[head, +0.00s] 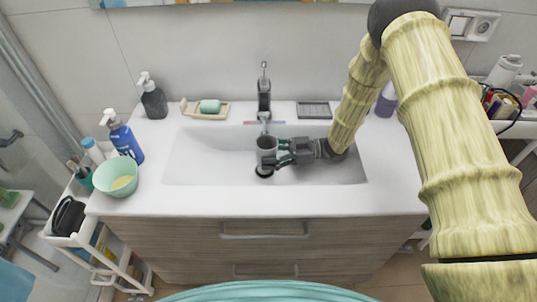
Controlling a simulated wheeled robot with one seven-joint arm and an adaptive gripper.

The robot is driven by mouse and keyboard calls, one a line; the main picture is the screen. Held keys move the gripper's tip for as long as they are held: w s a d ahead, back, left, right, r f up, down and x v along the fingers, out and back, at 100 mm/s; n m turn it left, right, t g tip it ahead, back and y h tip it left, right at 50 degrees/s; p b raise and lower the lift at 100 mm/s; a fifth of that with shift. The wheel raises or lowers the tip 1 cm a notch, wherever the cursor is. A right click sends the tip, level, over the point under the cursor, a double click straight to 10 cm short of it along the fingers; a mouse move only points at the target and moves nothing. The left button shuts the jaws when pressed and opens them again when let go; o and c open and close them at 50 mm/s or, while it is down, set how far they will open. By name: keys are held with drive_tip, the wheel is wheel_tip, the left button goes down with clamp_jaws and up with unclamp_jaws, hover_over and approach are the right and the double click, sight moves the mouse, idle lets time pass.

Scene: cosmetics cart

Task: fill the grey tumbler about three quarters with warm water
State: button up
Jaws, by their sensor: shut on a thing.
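The grey tumbler (267,146) is held over the white sink basin (205,165), directly below the spout of the dark faucet (264,100). It looks upright, with its mouth up. My gripper (279,153) comes from the right and is shut on the tumbler's side. The faucet's lever (264,70) points up. Red and blue marks show on either side below the faucet. The picture is too small to tell whether water is running or how much is in the tumbler.
A green soap (210,106) in a dish and a dark pump bottle (153,98) stand back left. A blue pump bottle (122,137) and a mint bowl (117,177) stand at the left. A dark ridged tray (313,109) lies right of the faucet. The front counter is clear.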

sight(270, 153)
drive_tip(key=shift+w+a+f+b, duration=0.1)
drive_tip(key=shift+w+a+b, duration=0.1)
drive_tip(key=shift+w+b, duration=0.85)
drive_tip(key=shift+w+a+b, duration=0.15)
drive_tip(key=shift+w+b, duration=0.15)
drive_tip(key=shift+w, duration=1.55)
drive_tip(key=shift+w+r, duration=0.1)
drive_tip(key=shift+r, duration=0.25)
drive_tip(key=shift+w+r, duration=0.15)
drive_tip(key=shift+r, duration=0.1)
idle(0.3)
drive_tip(key=shift+s+f+p, duration=0.25)
drive_tip(key=shift+s+p, duration=0.1)
drive_tip(key=shift+s, duration=0.55)
drive_tip(key=shift+s+d+f+p, duration=0.1)
drive_tip(key=shift+s+d+p, duration=0.15)
drive_tip(key=shift+s, duration=0.9)
drive_tip(key=shift+s+d+f+p, duration=0.1)
drive_tip(key=shift+s+p, duration=0.1)
drive_tip(key=shift+s, duration=0.9)
drive_tip(key=shift+s+d+r+p, duration=0.2)
drive_tip(key=shift+s+r+p, duration=1)
drive_tip(key=shift+r, duration=0.3)
drive_tip(key=shift+s+d+r+p, duration=0.15)
drive_tip(key=shift+s+r+p, duration=1)
drive_tip(key=shift+r, duration=0.35)
